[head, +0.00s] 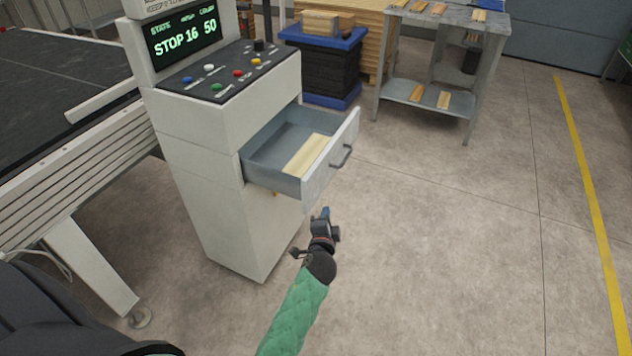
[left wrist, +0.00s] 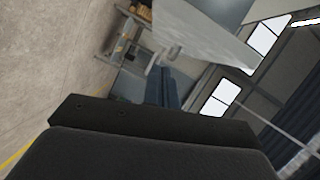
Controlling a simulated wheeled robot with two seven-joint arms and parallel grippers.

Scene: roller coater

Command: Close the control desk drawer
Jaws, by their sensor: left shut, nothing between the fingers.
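The control desk (head: 215,150) is a white cabinet with a sloped button panel and a green-lit display. Its drawer (head: 287,140) is pulled out toward the right, with a pale wooden board (head: 307,154) lying in it. The drawer front has a dark bar handle (head: 341,157). My left gripper (head: 324,214) is shut and empty, below and in front of the drawer front, apart from the handle in the picture. In the left wrist view its fingers (left wrist: 170,88) point toward the pale drawer front (left wrist: 195,32). My right gripper is not in view.
A grey conveyor-like machine (head: 70,130) stands on the left. Behind the desk is a blue-topped stack (head: 322,70), and a metal table (head: 425,92) holds wooden pieces. The floor right of the drawer is clear up to a yellow line (head: 590,195).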

